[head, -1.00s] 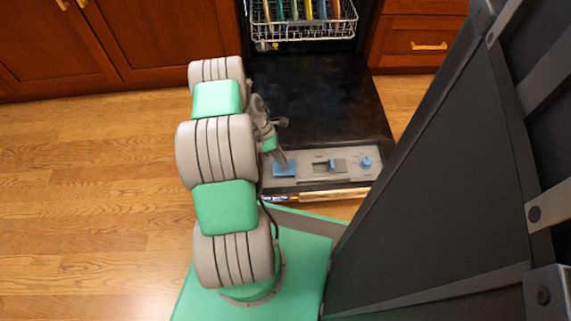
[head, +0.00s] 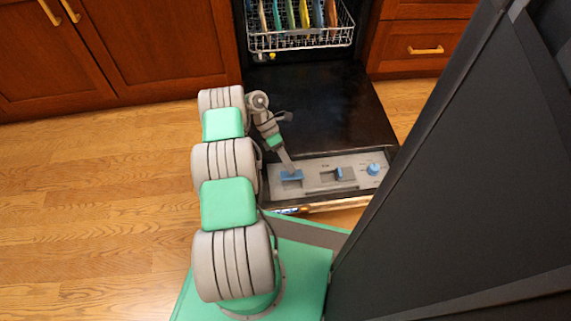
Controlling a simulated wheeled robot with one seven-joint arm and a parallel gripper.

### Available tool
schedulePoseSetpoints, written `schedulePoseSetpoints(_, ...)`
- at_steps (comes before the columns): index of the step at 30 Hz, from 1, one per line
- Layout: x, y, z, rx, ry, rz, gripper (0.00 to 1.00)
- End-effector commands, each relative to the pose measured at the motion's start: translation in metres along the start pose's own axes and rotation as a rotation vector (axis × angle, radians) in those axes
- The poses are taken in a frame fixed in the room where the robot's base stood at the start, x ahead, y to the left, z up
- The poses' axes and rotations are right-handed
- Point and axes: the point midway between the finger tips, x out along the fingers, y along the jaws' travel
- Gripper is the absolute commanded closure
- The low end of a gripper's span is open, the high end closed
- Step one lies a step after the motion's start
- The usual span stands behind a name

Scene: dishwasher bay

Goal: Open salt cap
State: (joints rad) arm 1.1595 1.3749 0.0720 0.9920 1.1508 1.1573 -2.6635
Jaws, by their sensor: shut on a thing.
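The dishwasher door (head: 320,105) lies open and flat, with a grey panel (head: 318,181) along its near edge. A flat blue piece (head: 293,177) sits at the panel's left end, a small blue tab (head: 340,173) in the middle and a round blue knob (head: 374,169) at the right. I cannot read which one is the salt cap. My gripper (head: 289,169) points down at the left blue piece and is shut on it. The fingertips are small and partly cover it, so the exact grip is hard to see.
The dish rack (head: 300,38) with several coloured plates stands inside the dishwasher at the back. Wooden cabinets (head: 150,50) flank it. The wooden floor (head: 90,200) at the left is clear.

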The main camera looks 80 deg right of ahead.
Motion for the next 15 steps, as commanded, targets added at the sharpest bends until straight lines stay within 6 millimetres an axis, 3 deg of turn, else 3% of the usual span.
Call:
schedulePoseSetpoints(11,0.0006,0.0001,0.0010,-0.001,0.006,-0.002,1.00)
schedulePoseSetpoints(12,0.0007,0.0001,0.0011,0.000,0.006,-0.002,0.73)
schedulePoseSetpoints(15,0.0007,0.0000,0.0013,0.000,0.006,-0.002,0.65)
